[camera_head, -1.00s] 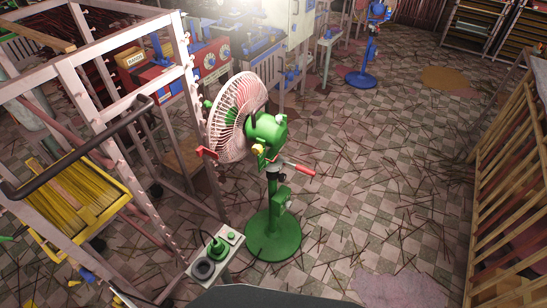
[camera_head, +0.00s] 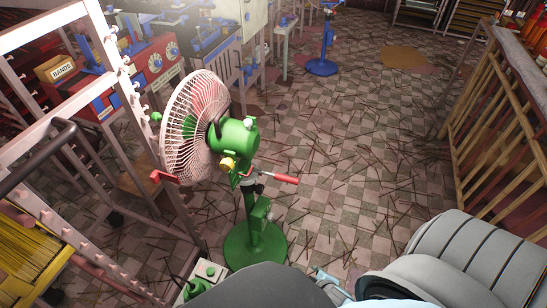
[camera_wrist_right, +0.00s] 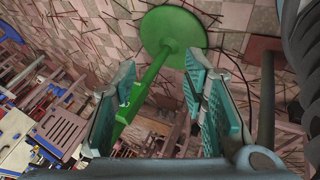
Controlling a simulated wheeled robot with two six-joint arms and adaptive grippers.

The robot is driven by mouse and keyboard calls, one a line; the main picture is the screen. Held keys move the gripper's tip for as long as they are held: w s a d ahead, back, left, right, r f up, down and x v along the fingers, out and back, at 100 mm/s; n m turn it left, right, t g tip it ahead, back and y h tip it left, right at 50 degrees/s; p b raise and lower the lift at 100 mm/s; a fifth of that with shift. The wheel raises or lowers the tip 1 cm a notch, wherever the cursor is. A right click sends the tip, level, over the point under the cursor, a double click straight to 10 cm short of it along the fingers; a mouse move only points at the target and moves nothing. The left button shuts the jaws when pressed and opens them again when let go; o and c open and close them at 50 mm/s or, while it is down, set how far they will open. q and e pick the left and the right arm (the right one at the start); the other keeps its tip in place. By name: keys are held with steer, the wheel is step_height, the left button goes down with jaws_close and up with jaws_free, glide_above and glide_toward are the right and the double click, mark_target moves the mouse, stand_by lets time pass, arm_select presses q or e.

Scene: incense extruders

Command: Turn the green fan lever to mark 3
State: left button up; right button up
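The green fan (camera_head: 236,140) stands on a post with a round green base (camera_head: 255,246), its white cage facing left. A lever with a red handle (camera_head: 285,179) sticks out to the right below the motor. Mark 3 cannot be read. In the right wrist view my right gripper (camera_wrist_right: 160,75) is open, its teal pads apart with nothing gripped. The fan's green post (camera_wrist_right: 150,90) and base (camera_wrist_right: 174,32) show beyond and between the fingers. In the head view my right arm is at the lower right, below the fan. My left gripper is not in view.
A pale metal rack (camera_head: 128,95) stands close on the left of the fan. A small switch box (camera_head: 209,270) lies by the fan base. A wooden slatted rail (camera_head: 490,130) runs along the right. The tiled floor between is open, strewn with thin sticks.

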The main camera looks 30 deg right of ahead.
steer(key=w+d+r+n+t+h+b, duration=0.1)
steer(key=w+r+n+t+b, duration=0.25)
steer(key=w, duration=0.45)
steer(key=n+t+h+b, duration=0.3)
steer(key=t+b, duration=0.3)
glide_toward(287, 177)
steer(key=shift+g, duration=0.35)
steer(key=b+x, duration=0.1)
steer(key=x, duration=0.2)
steer(key=b+x, duration=0.1)
steer(key=x, duration=0.6)
steer(key=shift+w+d+f+b, duration=0.1)
steer(key=shift+w+f+b, duration=0.15)
steer(key=shift+f+b, duration=0.15)
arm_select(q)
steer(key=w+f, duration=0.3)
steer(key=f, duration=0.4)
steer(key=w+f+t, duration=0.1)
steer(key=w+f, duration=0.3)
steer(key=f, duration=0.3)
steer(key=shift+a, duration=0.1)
arm_select(e)
steer(key=shift+r, duration=0.1)
jaws_close()
